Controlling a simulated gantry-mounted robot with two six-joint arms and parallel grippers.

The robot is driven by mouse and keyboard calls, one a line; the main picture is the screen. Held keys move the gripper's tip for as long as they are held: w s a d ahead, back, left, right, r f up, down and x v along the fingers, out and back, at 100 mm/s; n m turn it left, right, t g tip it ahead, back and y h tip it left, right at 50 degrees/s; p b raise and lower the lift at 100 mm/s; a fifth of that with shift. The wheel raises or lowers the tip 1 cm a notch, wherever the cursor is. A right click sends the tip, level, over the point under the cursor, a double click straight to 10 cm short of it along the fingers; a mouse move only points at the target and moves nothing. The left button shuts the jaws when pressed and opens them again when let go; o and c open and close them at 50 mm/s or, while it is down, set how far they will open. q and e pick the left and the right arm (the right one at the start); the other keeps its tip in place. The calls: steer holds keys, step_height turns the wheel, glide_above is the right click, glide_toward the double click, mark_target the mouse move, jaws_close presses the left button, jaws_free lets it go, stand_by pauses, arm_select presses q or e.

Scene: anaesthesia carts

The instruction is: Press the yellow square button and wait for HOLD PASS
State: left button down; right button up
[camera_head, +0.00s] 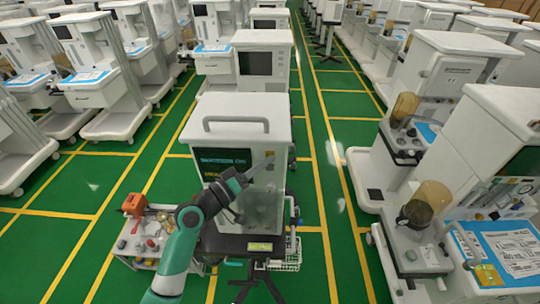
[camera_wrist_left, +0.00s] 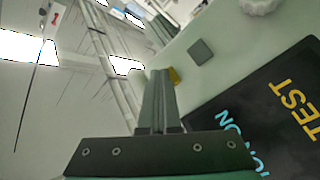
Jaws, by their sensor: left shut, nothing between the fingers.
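The cart (camera_head: 235,105) in front of me is white, with a dark screen (camera_head: 222,160) showing cyan and yellow text. In the left wrist view the screen (camera_wrist_left: 262,110) reads TEST in yellow, tilted. The small yellow button (camera_head: 269,154) is on the cart's front, right of the screen. In the left wrist view the yellow button (camera_wrist_left: 174,76) is partly hidden behind my fingertips. My left gripper (camera_head: 272,160) is shut and empty, its tips at or very near the button; I cannot tell if they touch. My right gripper is not in view.
A dark square (camera_wrist_left: 201,52) and a white knob (camera_wrist_left: 262,5) are on the panel near the yellow button. A small trolley (camera_head: 145,245) with an orange item (camera_head: 135,204) stands at the left. Other carts line both sides, with green floor between.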

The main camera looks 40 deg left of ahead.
arm_select(q)
steer(key=shift+s+d, duration=0.45)
steer(key=shift+s, duration=0.05)
steer(key=shift+p, duration=0.3)
steer(key=s+d+p, duration=0.1)
steer(key=s, duration=0.1)
steer(key=s+d+p, duration=0.1)
steer(key=d, duration=0.1)
steer(key=shift+s+d, duration=0.2)
steer(key=shift+s, duration=0.15)
stand_by(0.4)
